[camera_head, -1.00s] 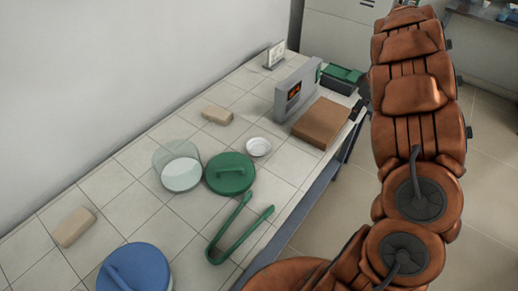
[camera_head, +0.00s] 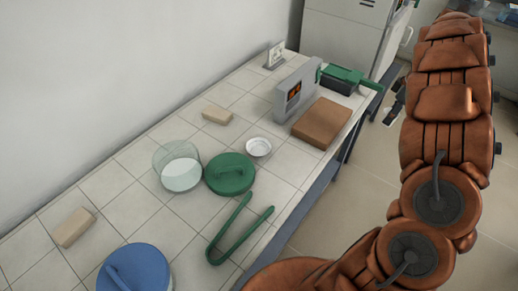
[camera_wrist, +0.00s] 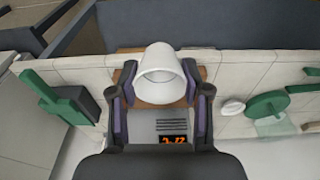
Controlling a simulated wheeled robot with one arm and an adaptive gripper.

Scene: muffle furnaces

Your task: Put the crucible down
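The white crucible (camera_wrist: 160,78) is between the two fingers of my gripper (camera_wrist: 160,88) in the wrist view, and the fingers appear closed on its sides. In the head view my dark gripper (camera_head: 396,102) is partly hidden by my arm, just right of the bench edge. A small pale patch under it may be the crucible. The wrist view shows the brown slab (camera_wrist: 127,76) behind the crucible, and the grey unit with a lit orange display (camera_wrist: 172,124) below it in the picture. The crucible seems held in the air.
On the tiled bench are the brown slab (camera_head: 322,123), grey display unit (camera_head: 295,88), white dish (camera_head: 258,147), green lid (camera_head: 230,174), glass dish (camera_head: 180,170), green tongs (camera_head: 236,232), blue lid (camera_head: 136,268) and two tan blocks. A green-and-black item (camera_head: 342,78) stands behind the slab.

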